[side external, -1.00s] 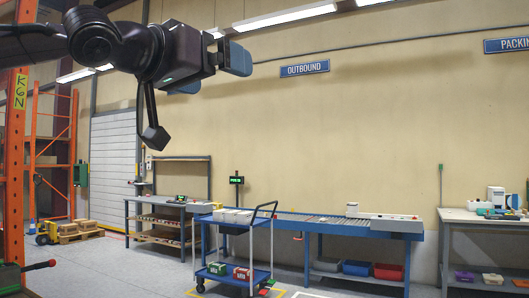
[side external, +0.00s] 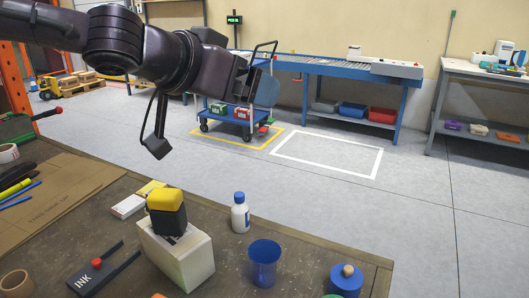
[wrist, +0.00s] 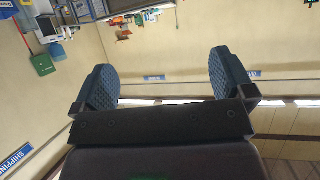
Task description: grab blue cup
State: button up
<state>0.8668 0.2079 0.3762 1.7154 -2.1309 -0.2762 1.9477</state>
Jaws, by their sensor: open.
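A blue translucent cup (side external: 264,264) stands upright on the workbench, near its front middle in the side external view. My gripper (side external: 268,88) is raised above and behind the bench, well apart from the cup, and points toward the right. In the wrist view my gripper (wrist: 165,82) is open, with its two blue textured finger pads wide apart and nothing between them. The wrist view shows the wall and ceiling, not the cup.
Around the cup stand a white bottle (side external: 240,214) with a blue cap, a blue lidded pot (side external: 346,281) and a white box (side external: 184,256) under a yellow-and-black object (side external: 167,211). The air above the cup is free.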

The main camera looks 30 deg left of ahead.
send_near(273, 250)
jog(key=x, duration=0.6)
jog(key=shift+w+d+f, duration=0.1)
jog(key=shift+w+f, duration=0.1)
jog(key=shift+w, duration=0.1)
jog(key=c, duration=0.9)
